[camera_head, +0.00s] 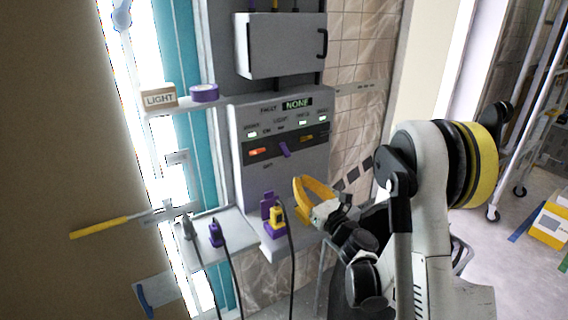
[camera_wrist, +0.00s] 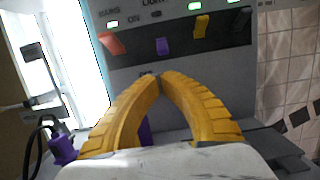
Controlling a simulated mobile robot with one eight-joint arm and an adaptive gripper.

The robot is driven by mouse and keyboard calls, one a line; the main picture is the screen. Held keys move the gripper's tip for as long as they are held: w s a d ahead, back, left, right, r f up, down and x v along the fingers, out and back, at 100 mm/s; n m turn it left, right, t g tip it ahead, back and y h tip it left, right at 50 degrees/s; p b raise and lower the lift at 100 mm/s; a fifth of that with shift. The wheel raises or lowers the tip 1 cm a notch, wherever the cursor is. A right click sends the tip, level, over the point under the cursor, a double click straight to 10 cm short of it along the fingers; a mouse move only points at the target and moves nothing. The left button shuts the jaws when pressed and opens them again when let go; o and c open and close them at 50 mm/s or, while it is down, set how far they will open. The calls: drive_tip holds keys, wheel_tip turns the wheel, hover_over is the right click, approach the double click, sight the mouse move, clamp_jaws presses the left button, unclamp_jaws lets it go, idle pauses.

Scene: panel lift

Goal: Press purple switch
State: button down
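The purple switch (camera_head: 284,149) is a small lever in the dark strip of a grey control panel (camera_head: 235,180). It also shows in the wrist view (camera_wrist: 162,46), hanging down below the row of small labels. My gripper (camera_head: 297,180) is below and in front of the panel in the head view. In the wrist view its two yellow curved fingers (camera_wrist: 160,76) meet at the tips, with nothing seen between them. The tips appear just below the purple switch, apart from it in the picture; the depth gap is hard to tell.
An orange switch (camera_wrist: 108,42) sits left of the purple one and a yellow switch (camera_wrist: 201,26) right of it. Below the panel, purple and yellow plugs (camera_head: 277,216) with cables stand on a ledge. Another purple plug (camera_head: 216,233) stands on the left shelf.

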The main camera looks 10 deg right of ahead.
sight(278, 155)
drive_tip(key=shift+w, duration=0.1)
drive_tip(key=x, duration=1)
idle(0.3)
